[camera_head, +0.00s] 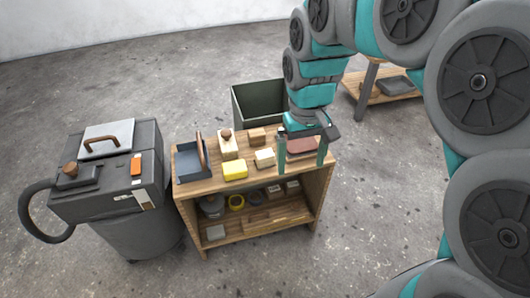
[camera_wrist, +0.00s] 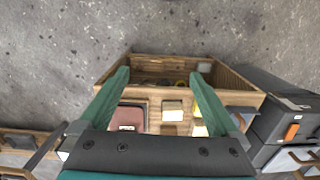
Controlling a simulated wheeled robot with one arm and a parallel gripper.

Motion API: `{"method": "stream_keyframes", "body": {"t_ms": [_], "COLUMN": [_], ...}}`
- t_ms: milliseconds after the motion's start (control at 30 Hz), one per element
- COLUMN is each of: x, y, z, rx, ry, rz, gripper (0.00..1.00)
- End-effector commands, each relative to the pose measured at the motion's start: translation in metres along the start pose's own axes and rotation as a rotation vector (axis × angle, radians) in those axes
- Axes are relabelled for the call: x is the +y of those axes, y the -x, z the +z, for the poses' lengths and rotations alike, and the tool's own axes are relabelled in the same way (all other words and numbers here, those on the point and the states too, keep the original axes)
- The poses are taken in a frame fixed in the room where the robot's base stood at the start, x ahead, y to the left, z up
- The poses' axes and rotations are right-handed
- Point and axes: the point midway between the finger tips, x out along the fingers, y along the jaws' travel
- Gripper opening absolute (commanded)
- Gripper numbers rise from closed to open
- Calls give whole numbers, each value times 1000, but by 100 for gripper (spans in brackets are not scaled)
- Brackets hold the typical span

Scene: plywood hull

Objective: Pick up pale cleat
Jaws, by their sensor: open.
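A small pale block (camera_head: 265,158), which looks to be the pale cleat, lies on the wooden workbench top (camera_head: 208,186) right of the yellow block (camera_head: 235,170). In the wrist view a pale block (camera_wrist: 173,111), seemingly the same one, shows between the fingers, right of a reddish-brown pad (camera_wrist: 127,117). My gripper (camera_head: 302,158) is open and empty, pointing down over the right part of the bench, around the reddish-brown pad in the head view. In the wrist view my gripper (camera_wrist: 160,76) has its fingers wide apart. Its height above the top is hard to judge.
A pale block with a brown knob (camera_head: 229,147) and a brown block (camera_head: 257,136) stand behind. A blue-grey tray (camera_head: 190,174) fills the bench's left end. A lower shelf holds several items. A grey vacuum (camera_head: 115,185) stands left; a dark green bin (camera_head: 258,101) stands behind.

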Motion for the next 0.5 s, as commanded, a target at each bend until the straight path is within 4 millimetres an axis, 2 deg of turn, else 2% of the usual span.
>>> {"method": "stream_keyframes", "body": {"t_ms": [33, 200, 333, 500], "x": [-6, -24, -35, -44], "y": [-7, -16, -24, -30], "z": [-20, -82, -117, -140], "rx": [3, 32, 48, 59], "ry": [19, 63, 83, 95], "rz": [-1, 3, 6, 9], "gripper": [98, 98, 98, 98]}}
